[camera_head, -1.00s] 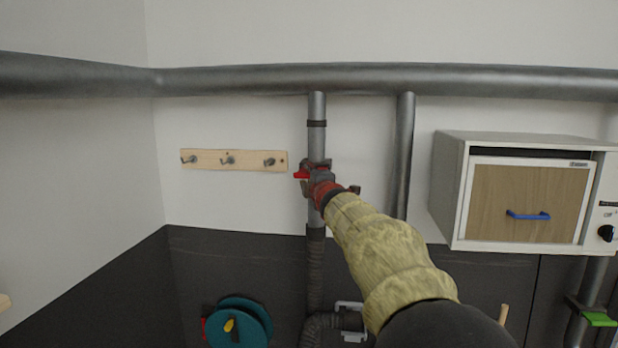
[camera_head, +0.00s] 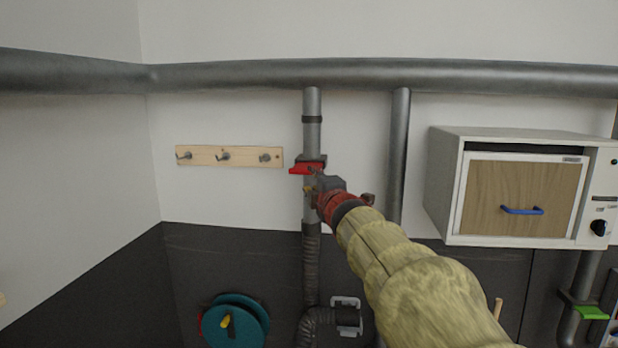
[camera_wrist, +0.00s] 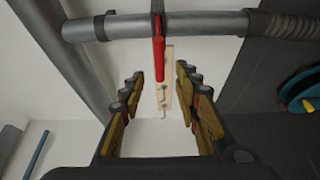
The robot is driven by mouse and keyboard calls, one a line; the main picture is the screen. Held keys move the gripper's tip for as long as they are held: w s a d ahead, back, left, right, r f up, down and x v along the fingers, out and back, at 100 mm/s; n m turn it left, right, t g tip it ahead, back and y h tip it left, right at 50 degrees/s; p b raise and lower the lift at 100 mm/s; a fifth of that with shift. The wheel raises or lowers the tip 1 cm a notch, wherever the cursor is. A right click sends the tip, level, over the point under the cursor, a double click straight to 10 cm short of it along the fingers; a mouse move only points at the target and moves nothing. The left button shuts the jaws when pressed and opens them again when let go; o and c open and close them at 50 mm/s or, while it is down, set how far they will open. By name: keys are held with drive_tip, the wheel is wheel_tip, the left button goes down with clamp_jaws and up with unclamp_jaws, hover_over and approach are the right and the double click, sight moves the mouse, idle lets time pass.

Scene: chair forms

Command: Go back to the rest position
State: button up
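My gripper (camera_head: 330,190) is in front of the vertical grey pipe (camera_head: 312,104) on the back wall, just below and right of a red valve handle (camera_head: 306,168). In the wrist view its two fingers (camera_wrist: 158,84) are spread apart, with nothing held between them. The red handle (camera_wrist: 158,46) shows there beyond and between the fingertips, and looks clear of both. My arm, in a yellowish sleeve, comes from the lower right and hides part of the wall and lower pipes.
A wooden hook rail (camera_head: 229,156) is on the wall to the left. A white cabinet with a wooden door (camera_head: 522,197) and blue handle is at right. A teal reel (camera_head: 240,320) is low down, and a green lever (camera_head: 592,313) is low right. A thick horizontal pipe (camera_head: 230,76) runs above.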

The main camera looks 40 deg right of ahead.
drive_tip(key=shift+v, duration=0.95)
drive_tip(key=s+d+f+m+g+h, duration=0.1)
drive_tip(key=s+d+f+m+g, duration=0.1)
drive_tip(key=s+f+m+g, duration=0.3)
drive_tip(key=s+d+f+m, duration=0.1)
drive_tip(key=d+f+m, duration=0.15)
drive_tip(key=f, duration=0.45)
drive_tip(key=s+a+f+m+g+y+b, duration=0.1)
drive_tip(key=s+a+f+m+g, duration=0.15)
drive_tip(key=f, duration=0.25)
drive_tip(key=s+a+f+m+g+b, duration=0.1)
drive_tip(key=s+a+f+m+b, duration=0.15)
drive_tip(key=f, duration=0.25)
drive_tip(key=s+a+f+y+b, duration=0.2)
drive_tip(key=s+a+f+b, duration=0.3)
drive_tip(key=a+f, duration=0.5)
drive_tip(key=s+a+f+g+y+b, duration=0.1)
drive_tip(key=s+a+f+y+b, duration=0.2)
drive_tip(key=a+f, duration=0.7)
drive_tip(key=s+a+f+g+y+b, duration=0.1)
drive_tip(key=s+a+f+y+b, duration=0.2)
drive_tip(key=s+a+f+b, duration=0.4)
drive_tip(key=a+f+b, duration=0.2)
drive_tip(key=a+f, duration=0.1)
drive_tip(key=a, duration=0.4)
drive_tip(key=shift+s+a+f+b, duration=0.25)
drive_tip(key=shift+s+a+b, duration=0.05)
drive_tip(key=shift+a+b, duration=0.1)
